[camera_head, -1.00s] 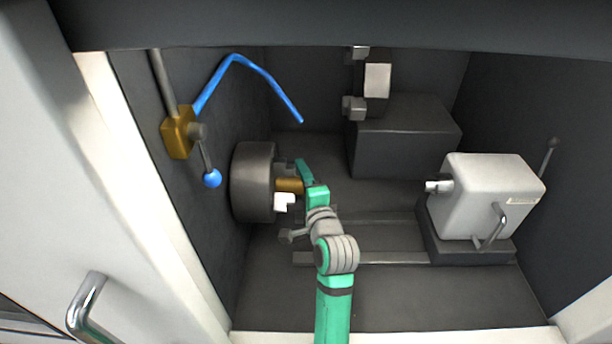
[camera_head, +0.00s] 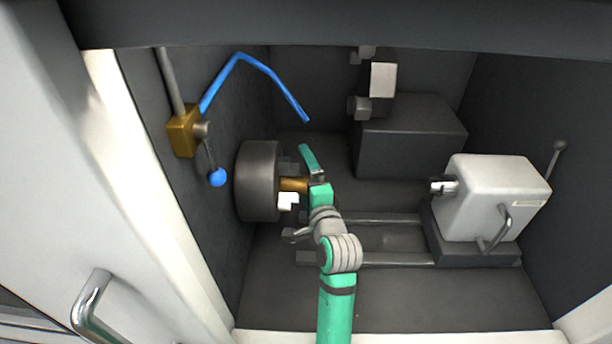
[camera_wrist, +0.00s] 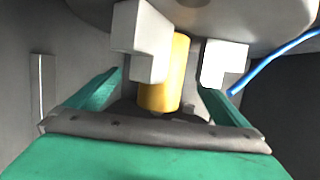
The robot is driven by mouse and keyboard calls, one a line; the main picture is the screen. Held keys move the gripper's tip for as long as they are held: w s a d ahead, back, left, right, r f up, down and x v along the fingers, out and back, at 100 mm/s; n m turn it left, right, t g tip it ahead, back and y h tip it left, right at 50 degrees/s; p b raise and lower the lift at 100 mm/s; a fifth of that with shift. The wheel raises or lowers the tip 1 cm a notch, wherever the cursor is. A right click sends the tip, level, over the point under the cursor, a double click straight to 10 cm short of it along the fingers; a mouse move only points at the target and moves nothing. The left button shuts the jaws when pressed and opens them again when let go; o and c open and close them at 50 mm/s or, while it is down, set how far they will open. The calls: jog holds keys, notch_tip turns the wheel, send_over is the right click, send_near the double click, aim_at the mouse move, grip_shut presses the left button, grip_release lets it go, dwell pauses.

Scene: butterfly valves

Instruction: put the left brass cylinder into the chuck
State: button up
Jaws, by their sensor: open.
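The brass cylinder (camera_head: 294,184) sits with one end at the face of the dark grey chuck (camera_head: 257,181), on the left wall of the machine. In the wrist view the cylinder (camera_wrist: 165,75) runs up between the chuck's pale jaws (camera_wrist: 141,40) to the chuck face (camera_wrist: 250,14). How deep it sits is hidden. My green gripper (camera_head: 308,176) is at the cylinder's free end. In the wrist view my gripper (camera_wrist: 160,84) is open, with one finger on each side of the cylinder and a gap to both.
A blue bent hose (camera_head: 238,58) and a blue-knobbed lever (camera_head: 217,177) are above and left of the chuck. A white tailstock (camera_head: 495,195) stands at right on rails (camera_head: 385,259). A dark block (camera_head: 412,140) is behind. The space between chuck and tailstock is mostly free.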

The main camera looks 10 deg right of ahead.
jog(key=shift+d, duration=0.45)
dwell(0.5)
jog(key=shift+s+d, duration=0.15)
jog(key=shift+d, duration=0.15)
jog(key=shift+s+d, duration=0.2)
jog(key=shift+d, duration=0.45)
jog(key=shift+s+d, duration=0.1)
jog(key=shift+d, duration=0.3)
jog(key=shift+s+d, duration=0.15)
jog(key=shift+d, duration=0.25)
jog(key=s+a, duration=0.4)
jog(key=s, duration=0.9)
jog(key=shift+s, duration=0.25)
dwell(0.4)
dwell(0.3)
